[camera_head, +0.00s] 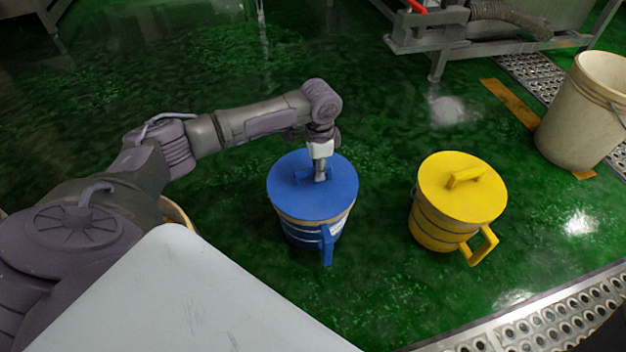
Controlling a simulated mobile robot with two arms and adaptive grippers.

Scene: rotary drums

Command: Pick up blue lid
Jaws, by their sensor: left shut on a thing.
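The blue lid (312,198) is a round disc with a raised handle, on top of a blue bucket (304,236) near the middle of the head view. My left gripper (320,178) reaches down from above and is shut on the lid's handle. The gripper hides part of the handle. The lid sits at the bucket's rim; I cannot tell whether there is a gap under it. The bucket stands upright on the floor, with its side handle toward me. My right gripper is not in view.
A yellow bucket (430,228) with a yellow lid (462,190) stands to the right. A beige bucket (580,115) is at the far right. A metal frame (450,40) stands behind. A perforated metal strip (540,315) crosses the lower right. Green floor (385,290) is clear between the buckets.

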